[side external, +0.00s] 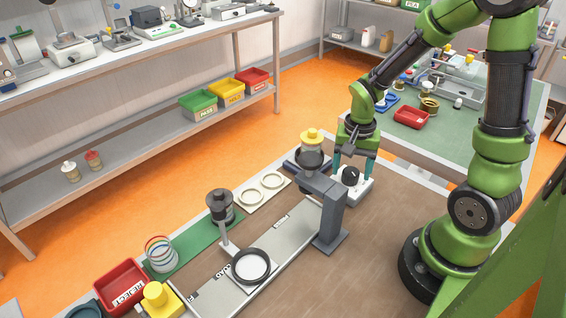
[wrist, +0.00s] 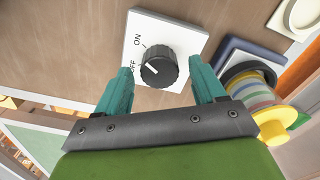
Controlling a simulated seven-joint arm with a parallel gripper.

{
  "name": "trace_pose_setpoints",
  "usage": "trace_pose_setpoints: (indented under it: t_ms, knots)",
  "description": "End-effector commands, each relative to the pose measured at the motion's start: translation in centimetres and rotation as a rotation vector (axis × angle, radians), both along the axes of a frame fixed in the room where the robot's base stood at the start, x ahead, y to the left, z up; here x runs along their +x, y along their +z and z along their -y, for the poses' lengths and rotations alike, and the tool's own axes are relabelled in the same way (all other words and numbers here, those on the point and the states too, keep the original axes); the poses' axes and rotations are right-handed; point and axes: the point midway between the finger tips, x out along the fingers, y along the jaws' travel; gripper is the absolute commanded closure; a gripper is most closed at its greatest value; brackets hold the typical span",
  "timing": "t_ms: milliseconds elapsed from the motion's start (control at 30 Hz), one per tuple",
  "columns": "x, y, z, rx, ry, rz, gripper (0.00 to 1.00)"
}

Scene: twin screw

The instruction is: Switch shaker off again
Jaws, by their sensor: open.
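The switch is a black round knob (wrist: 159,68) on a white plate (wrist: 190,40) marked ON and OFF. A short white line shows on the knob's left side, towards the labels; I cannot tell exactly which label it points to. In the side view the knob (side external: 350,175) is under my gripper (side external: 353,168). In the wrist view my gripper (wrist: 164,72) is open, with one teal finger on each side of the knob and a visible gap to it. The likely shaker, a jar-like stack with a yellow top (side external: 312,136), stands just left of the switch.
A grey post with an arm (side external: 332,215) stands close in front of the switch. A grey strip with a black ring (side external: 252,266), a red REJECT tray (side external: 122,287) and white rings (side external: 248,197) lie further left. Brown bench is free at right of the post.

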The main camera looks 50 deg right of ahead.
Motion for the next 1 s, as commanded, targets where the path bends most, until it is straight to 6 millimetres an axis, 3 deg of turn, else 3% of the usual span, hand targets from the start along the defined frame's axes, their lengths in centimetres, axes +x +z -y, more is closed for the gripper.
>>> trace_pose_setpoints:
  t_ms: [133,433,800,1000]
  knots:
    - [-0.07,-0.95,-0.02,0.001,-0.003,-0.002,0.31]
    - [-0.03,-1.06,-0.01,0.0,-0.002,0.001,0.32]
    - [-0.01,-1.02,0.0,0.0,-0.001,0.001,0.86]
    - [-0.01,-1.01,0.0,0.0,0.014,0.001,0.86]
